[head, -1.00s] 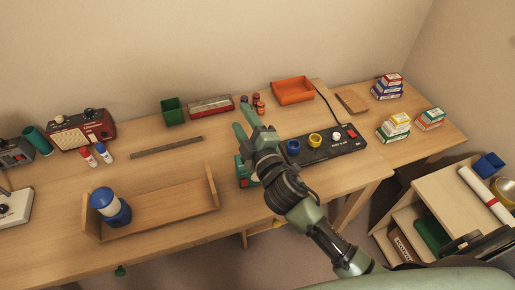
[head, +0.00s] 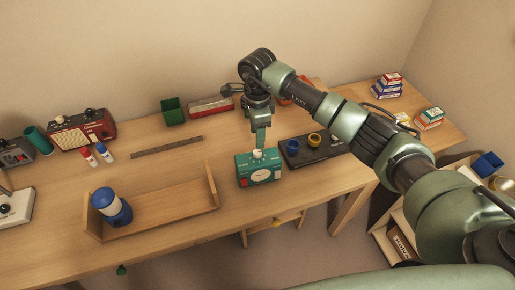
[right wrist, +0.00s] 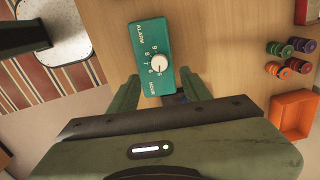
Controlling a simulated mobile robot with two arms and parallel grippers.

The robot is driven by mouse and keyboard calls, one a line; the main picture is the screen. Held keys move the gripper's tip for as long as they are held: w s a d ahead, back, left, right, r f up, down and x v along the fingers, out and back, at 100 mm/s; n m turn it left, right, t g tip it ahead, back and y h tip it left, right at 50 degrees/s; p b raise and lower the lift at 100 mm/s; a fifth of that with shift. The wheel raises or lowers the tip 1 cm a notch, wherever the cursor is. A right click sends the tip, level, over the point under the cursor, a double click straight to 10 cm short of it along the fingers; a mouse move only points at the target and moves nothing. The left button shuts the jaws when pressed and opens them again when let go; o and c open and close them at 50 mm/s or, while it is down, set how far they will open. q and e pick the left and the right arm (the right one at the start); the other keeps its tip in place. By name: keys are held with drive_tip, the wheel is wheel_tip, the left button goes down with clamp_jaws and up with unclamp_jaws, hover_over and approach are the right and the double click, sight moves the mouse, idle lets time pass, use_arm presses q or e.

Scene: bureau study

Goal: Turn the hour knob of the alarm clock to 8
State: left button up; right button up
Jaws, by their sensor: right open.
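The alarm clock is a teal box (head: 258,172) at the front middle of the desk, with a white knob (head: 257,154) on top. In the right wrist view its teal top (right wrist: 149,38) reads "ALARM" and "HOUR", with small numbers around the white hour knob (right wrist: 159,64). I cannot clearly tell which number the knob points to. My right gripper (head: 260,143) points down just above the knob. In the right wrist view, its open fingers (right wrist: 158,84) stand apart at the lower edge of the clock, nothing between them clearly held. My left gripper is not in view.
An orange bin (right wrist: 296,117) lies behind.

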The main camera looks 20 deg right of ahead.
sight(257, 152)
drive_tip(key=shift+d+f, duration=0.1)
drive_tip(key=shift+f, duration=0.25)
wheel_tip(257, 152, down, 7)
drive_tip(key=shift+r+p, duration=0.1)
drive_tip(key=shift+p, duration=0.95)
clamp_jaws()
